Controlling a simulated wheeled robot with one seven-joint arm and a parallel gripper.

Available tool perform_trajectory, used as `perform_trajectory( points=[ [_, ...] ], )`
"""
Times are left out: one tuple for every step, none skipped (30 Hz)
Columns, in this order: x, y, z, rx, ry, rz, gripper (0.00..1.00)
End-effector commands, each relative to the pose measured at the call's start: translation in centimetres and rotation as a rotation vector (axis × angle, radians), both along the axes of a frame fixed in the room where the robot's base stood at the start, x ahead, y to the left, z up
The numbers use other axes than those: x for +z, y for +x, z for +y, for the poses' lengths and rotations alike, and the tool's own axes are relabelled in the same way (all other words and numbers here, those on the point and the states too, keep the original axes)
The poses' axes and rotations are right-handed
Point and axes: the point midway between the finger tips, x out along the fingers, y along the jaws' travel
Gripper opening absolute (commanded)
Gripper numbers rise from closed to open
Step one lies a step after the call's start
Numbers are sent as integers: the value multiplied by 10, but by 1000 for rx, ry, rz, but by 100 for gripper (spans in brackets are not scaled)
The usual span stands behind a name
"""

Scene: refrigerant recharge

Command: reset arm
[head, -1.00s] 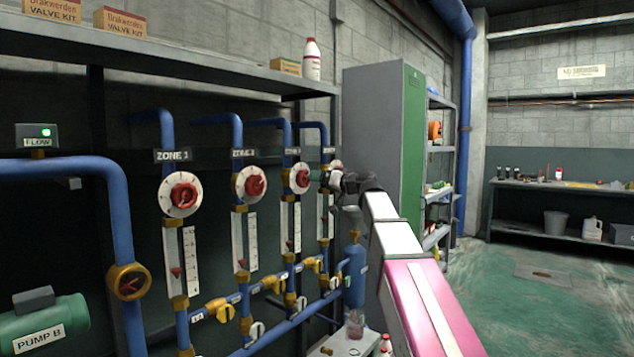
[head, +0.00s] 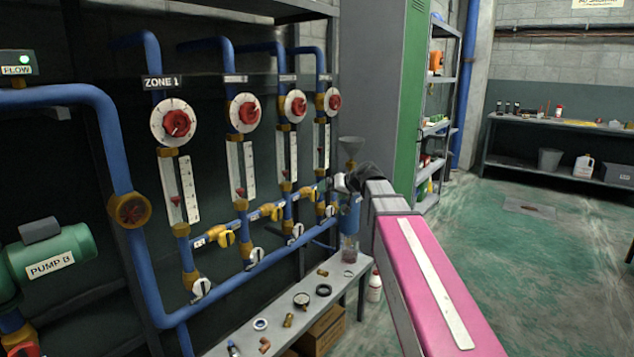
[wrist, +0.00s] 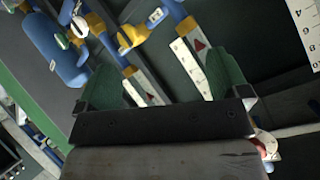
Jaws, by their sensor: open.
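My arm, white and pink, reaches forward in the head view toward the far end of the pipe rack. In that view my gripper is mostly hidden behind the arm. In the wrist view my gripper (wrist: 165,85) is open, with two green fingers spread apart and nothing held between them. The scaled flow gauges (wrist: 191,70) and yellow valves (wrist: 140,35) show beyond the fingers. The four-zone rack has red-knobbed dials, such as the Zone 1 dial (head: 173,122).
A bench (head: 245,340) with small fittings stands below the pipes. A grey-green cabinet (head: 410,100) stands behind. The floor (head: 540,250) to the right is open.

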Motion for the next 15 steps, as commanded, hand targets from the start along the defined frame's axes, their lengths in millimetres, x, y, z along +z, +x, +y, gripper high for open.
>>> perform_trajectory(
  points=[
    [-29, -14, -7, -12, -35, 51, 94],
    [-45, -21, -10, -19, -56, 81, 94],
    [-64, -29, -16, -30, -83, 120, 94],
    [-79, -36, -20, -37, -105, 148, 94],
    [-93, -43, -24, -46, -125, 177, 94],
    [-112, -52, -29, -57, -154, 215, 94],
    [-125, -60, -34, -66, -175, 243, 94],
    [-138, -68, -38, -74, -198, 271, 94],
    [-156, -79, -44, -86, -227, 308, 94],
    [-168, -87, -49, -95, -249, 336, 94],
    [-180, -96, -53, -104, -271, 363, 94],
    [-196, -107, -60, -116, -300, 400, 94],
    [-208, -117, -64, -125, -324, 427, 94],
    [-219, -126, -69, -136, -347, 453, 94],
    [-233, -138, -76, -149, -378, 488, 94]
  ],
)
